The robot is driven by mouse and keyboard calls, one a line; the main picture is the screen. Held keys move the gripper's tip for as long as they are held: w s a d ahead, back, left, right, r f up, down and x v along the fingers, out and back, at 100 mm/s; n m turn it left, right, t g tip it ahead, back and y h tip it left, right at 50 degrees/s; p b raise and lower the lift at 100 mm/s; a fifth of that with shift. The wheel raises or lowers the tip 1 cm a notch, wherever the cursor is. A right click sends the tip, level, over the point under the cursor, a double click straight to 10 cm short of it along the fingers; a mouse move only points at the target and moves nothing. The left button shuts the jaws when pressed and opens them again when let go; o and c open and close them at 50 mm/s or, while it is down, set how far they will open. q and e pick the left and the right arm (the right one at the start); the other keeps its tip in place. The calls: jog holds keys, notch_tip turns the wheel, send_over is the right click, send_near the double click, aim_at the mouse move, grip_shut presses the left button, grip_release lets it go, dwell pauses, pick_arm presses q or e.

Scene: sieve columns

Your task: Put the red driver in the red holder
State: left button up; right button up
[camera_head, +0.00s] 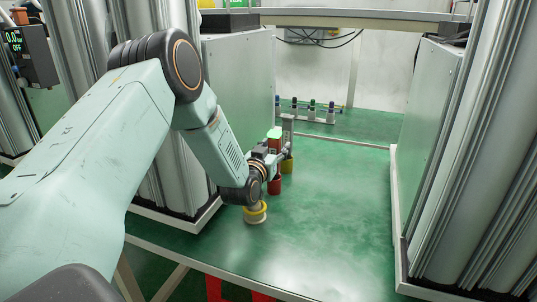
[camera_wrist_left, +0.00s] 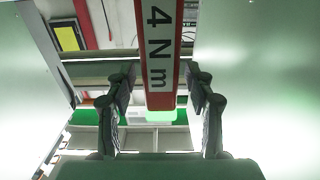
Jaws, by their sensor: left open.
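The red driver, with a red-edged "4 N m" label, stands between my left fingers in the left wrist view (camera_wrist_left: 160,45). In the head view its red body with a pale green end (camera_head: 274,134) shows beside the left gripper. My left gripper (camera_head: 284,148) is open around the driver, with a gap on each side in the wrist view (camera_wrist_left: 160,78). The red holder (camera_head: 274,186) is a small red cup on the green surface, just below the driver. My wrist partly hides it, so I cannot tell whether the driver touches it. My right gripper is out of view.
A yellow-ringed holder (camera_head: 255,213) stands in front and a yellow one (camera_head: 288,165) behind the red holder. Tall metal columns and panels (camera_head: 428,130) flank the bay. The green surface at right is clear.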

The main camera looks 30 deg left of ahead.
pick_arm(q)
jog(key=p+v, duration=0.2)
jog(key=v, duration=1)
jog(key=shift+r, duration=0.25)
jog(key=shift+d, duration=0.1)
